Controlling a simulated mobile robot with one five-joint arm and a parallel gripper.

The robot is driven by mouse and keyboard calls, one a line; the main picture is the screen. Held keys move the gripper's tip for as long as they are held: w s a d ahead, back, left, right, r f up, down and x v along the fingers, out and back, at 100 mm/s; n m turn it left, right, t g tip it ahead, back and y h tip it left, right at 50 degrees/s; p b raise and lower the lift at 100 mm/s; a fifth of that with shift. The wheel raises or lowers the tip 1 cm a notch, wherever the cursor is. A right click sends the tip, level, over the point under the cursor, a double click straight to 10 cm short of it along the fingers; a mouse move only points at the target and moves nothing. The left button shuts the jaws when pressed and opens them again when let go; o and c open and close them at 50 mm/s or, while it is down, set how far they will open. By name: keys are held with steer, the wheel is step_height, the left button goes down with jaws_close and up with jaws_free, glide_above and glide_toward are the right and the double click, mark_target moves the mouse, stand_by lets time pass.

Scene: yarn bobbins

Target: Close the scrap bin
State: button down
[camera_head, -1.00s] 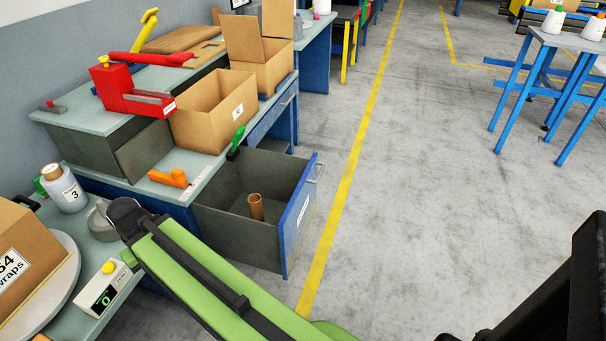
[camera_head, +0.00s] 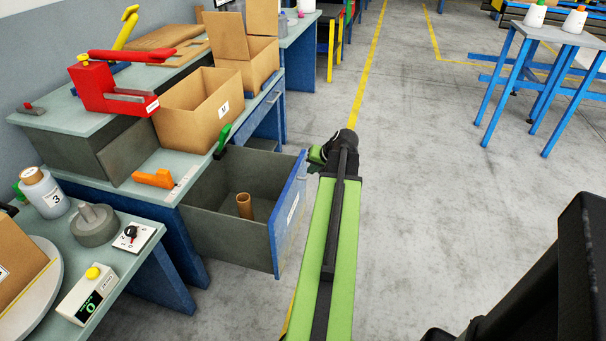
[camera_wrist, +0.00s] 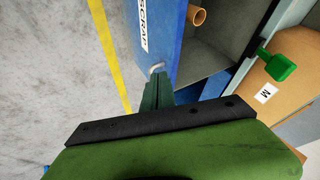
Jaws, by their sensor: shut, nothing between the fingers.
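The scrap bin is a grey drawer (camera_head: 222,236) with a blue front (camera_head: 289,214), pulled out from under the bench. A brown cardboard tube (camera_head: 244,205) stands inside it. In the wrist view the blue front (camera_wrist: 165,40) carries a white label reading SCRAP, with a small metal handle (camera_wrist: 157,68) on its outer face. My gripper (camera_wrist: 157,92) is shut and empty, its fingertips close to the handle; I cannot tell whether they touch it. In the head view my gripper (camera_head: 314,158) is beside the top outer corner of the blue front, partly hidden by my arm.
The bench above the drawer holds an open cardboard box (camera_head: 196,112), an orange tool (camera_head: 153,179) and a green-handled tool (camera_head: 221,142). The floor right of the drawer is clear.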

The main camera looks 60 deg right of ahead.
steer(key=w+d+r+b+x, duration=0.1)
steer(key=b+x, duration=0.7)
steer(key=x, duration=0.2)
steer(key=shift+w+d+f+m, duration=0.2)
steer(key=shift+f+m, duration=0.1)
